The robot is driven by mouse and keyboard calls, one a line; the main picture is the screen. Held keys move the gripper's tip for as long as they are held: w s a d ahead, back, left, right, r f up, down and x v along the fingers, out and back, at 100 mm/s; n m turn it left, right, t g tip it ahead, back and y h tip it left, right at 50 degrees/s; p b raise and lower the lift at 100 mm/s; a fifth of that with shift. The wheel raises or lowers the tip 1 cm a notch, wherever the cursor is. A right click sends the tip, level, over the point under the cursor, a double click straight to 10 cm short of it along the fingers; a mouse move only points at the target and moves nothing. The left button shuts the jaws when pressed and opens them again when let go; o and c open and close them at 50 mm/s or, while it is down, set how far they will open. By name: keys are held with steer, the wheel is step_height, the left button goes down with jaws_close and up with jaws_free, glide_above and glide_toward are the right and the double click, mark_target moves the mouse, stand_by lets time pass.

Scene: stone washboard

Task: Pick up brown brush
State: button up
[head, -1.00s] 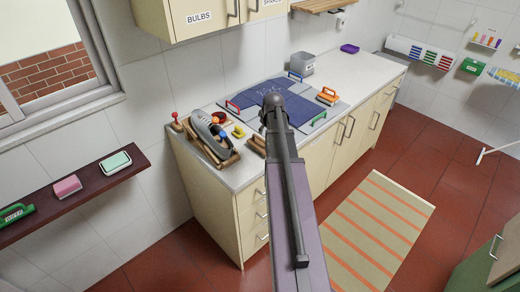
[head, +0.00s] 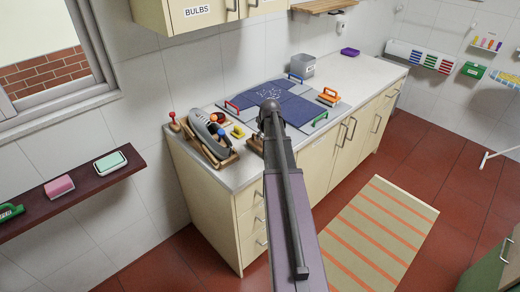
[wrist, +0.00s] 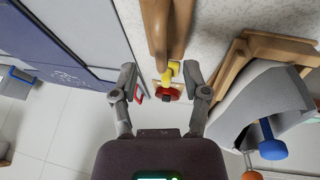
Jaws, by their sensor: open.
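A brown wooden object that looks like the brown brush (head: 256,145) lies near the front edge of the counter, partly hidden by my arm in the head view. In the wrist view the brown brush (wrist: 167,25) is at the top centre, beyond my fingertips and cut off by the frame edge. My gripper (wrist: 160,82) is open, with its two fingers spread apart and nothing held. The brush is not between the fingers. In the head view my gripper is hidden behind my arm.
A yellow item (wrist: 168,73) and a red item (wrist: 169,95) show between the fingers, lower in view. A wooden rack with a grey iron-like tool (head: 205,132) stands left of the brush. A blue board (head: 285,102) with coloured handles lies behind. The counter's far right end is fairly clear.

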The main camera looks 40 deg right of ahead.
mark_target(260, 144)
steer(key=shift+f, duration=0.1)
stand_by(0.3)
steer(key=shift+b+x, duration=2.3)
steer(key=shift+x, duration=0.2)
steer(key=shift+w, duration=0.2)
jaws_close()
